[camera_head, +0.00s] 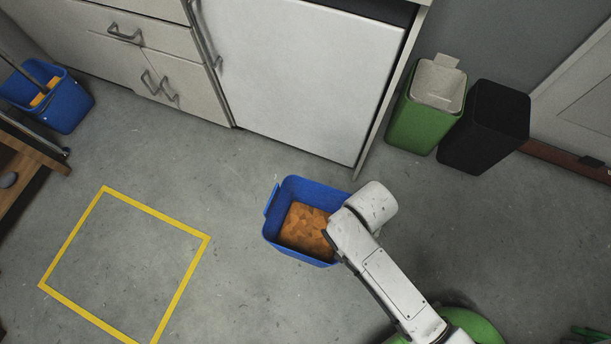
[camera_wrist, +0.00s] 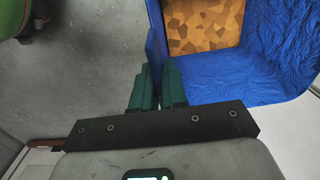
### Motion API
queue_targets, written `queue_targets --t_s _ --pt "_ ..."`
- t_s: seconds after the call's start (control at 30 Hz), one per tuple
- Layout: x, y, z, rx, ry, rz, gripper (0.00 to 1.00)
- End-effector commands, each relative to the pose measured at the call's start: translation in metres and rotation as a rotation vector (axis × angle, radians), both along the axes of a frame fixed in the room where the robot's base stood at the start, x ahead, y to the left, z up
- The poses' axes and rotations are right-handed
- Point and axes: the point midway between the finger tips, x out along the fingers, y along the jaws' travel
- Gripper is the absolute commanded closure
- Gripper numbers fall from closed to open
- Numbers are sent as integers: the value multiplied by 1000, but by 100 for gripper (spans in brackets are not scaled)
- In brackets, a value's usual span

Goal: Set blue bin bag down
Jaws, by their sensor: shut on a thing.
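The blue bin bag (camera_head: 318,192) is box-shaped, with an open top and a patchy orange-brown bottom (camera_head: 303,228) inside. It is in the middle of the head view, in front of the white cabinet. In the wrist view the bag (camera_wrist: 270,75) fills the upper right and its blue wall looks crinkled. My gripper (camera_wrist: 158,75) has green fingers shut on the edge of the bag's near wall. In the head view my arm covers the bag's right side and hides the fingers. I cannot tell whether the bag touches the floor.
A yellow taped square (camera_head: 196,262) marks bare floor at the lower left. A blue bucket (camera_head: 66,106) stands at the far left beside a wooden-edged unit (camera_head: 30,165). A green bin (camera_head: 415,125) and a black bin (camera_head: 485,130) stand at the upper right. The white cabinet (camera_head: 295,65) is behind.

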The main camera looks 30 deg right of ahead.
Motion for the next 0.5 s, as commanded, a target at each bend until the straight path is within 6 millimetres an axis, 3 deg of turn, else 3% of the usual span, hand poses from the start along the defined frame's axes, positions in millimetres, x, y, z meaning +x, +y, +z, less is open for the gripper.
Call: queue_targets --t_s 0.1,0.2,0.5 --pt "-8 -1 -2 -1 -1 -28 100" --pt "-4 -4 -6 -2 -3 -36 100" --pt "41 -22 -29 -3 -4 -36 100"
